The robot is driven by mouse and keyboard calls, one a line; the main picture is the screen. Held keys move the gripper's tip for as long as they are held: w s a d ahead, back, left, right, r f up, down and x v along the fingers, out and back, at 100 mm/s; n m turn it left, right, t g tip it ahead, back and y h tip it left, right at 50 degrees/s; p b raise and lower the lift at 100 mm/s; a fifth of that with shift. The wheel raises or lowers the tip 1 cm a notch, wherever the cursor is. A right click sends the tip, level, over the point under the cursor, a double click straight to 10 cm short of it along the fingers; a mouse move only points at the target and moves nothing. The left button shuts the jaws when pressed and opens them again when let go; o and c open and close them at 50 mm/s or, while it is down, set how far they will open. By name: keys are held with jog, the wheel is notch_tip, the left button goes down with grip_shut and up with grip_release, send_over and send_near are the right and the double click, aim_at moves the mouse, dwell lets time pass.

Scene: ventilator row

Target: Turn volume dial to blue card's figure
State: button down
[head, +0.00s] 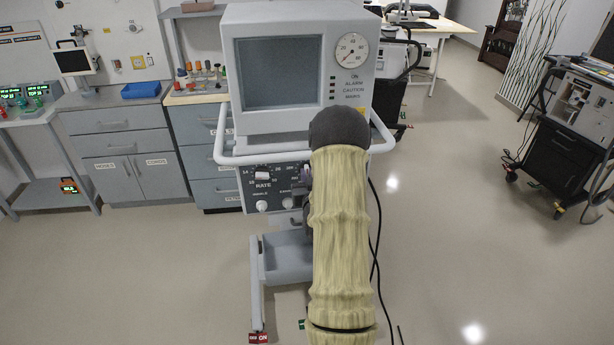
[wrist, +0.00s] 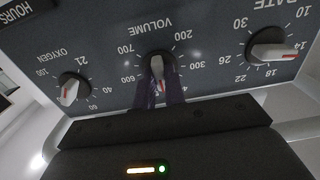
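The volume dial (wrist: 157,64) is a dark round knob with a pale grip bar, on the dark panel that looks upside down in the wrist view. Its scale figures 200, 300, 600 and 700 are readable around it. My gripper (wrist: 161,84) has one finger on each side of the grip bar, close against it, and looks shut on it. The fingers cover the lower part of the dial, so its exact pointer reading is unclear. I see no blue card in either view.
The rate dial (wrist: 272,50) and oxygen dial (wrist: 73,89) flank the volume dial. The ventilator (head: 294,134) has a pale rail (head: 232,159) around its front. A black cable hangs on its right side.

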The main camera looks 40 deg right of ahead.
jog(key=shift+s+d+f, duration=0.1)
jog(key=shift+d, duration=0.05)
jog(key=m+b, duration=0.2)
jog(key=b, duration=0.1)
jog(key=shift+f, duration=0.15)
jog(key=m+b, duration=0.2)
jog(key=m, duration=0.1)
jog(key=shift+r, duration=0.2)
jog(key=c, duration=1.5)
grip_release()
jog(key=shift+o, duration=0.2)
